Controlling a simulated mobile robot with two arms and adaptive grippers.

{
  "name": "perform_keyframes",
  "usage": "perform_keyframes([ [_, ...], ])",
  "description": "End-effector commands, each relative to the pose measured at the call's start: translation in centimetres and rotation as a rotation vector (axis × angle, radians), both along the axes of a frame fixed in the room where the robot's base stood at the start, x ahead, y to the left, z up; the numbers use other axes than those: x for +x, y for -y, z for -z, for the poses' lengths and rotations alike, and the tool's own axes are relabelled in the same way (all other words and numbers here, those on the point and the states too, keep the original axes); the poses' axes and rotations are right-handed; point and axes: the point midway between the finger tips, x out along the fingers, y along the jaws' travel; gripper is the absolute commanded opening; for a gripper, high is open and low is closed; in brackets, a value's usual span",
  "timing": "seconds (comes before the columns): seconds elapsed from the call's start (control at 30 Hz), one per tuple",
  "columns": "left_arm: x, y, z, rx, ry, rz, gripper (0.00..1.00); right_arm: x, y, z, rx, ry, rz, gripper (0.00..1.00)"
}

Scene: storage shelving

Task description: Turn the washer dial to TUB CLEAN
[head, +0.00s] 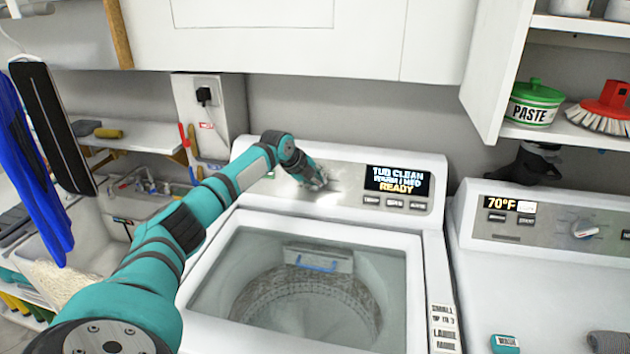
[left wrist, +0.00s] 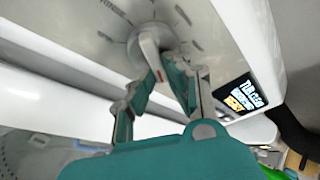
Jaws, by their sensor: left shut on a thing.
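The washer (head: 240,225) stands in the middle of the head view, with a grey control panel along its back. My left gripper (head: 320,184) is at the panel, left of the display, and mostly hides the dial there. In the left wrist view, the round dial (left wrist: 146,44) has a pale raised grip, and the fingers of my left gripper (left wrist: 163,70) are closed on it. My right gripper is not in view.
A second machine (head: 535,265) with a 70°F display stands at the right. An open cabinet door (head: 497,70) and a shelf with a PASTE tub (head: 533,105) and a red brush (head: 603,105) are above it. A sink (head: 85,245) is at the left.

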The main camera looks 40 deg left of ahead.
Motion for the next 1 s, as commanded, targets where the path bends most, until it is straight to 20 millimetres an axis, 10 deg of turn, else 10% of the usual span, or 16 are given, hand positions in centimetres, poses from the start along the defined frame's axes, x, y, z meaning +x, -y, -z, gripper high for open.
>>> perform_keyframes([
  [0.1, -0.1, 0.1, 0.2, 0.001, -0.004, 0.002, 0.0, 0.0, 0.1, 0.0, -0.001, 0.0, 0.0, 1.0],
  [0.3, 0.0, 0.0, 0.1, 0.0, -0.003, 0.001, 0.36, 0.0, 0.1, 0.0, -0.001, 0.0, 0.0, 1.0],
  [0.67, -0.5, 0.0, -0.5, 0.0, -0.001, 0.0, 0.36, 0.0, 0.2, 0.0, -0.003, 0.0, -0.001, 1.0],
  [1.0, -4.7, 0.1, -5.4, 0.005, -0.001, 0.001, 0.36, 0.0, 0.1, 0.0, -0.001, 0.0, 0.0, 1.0],
])
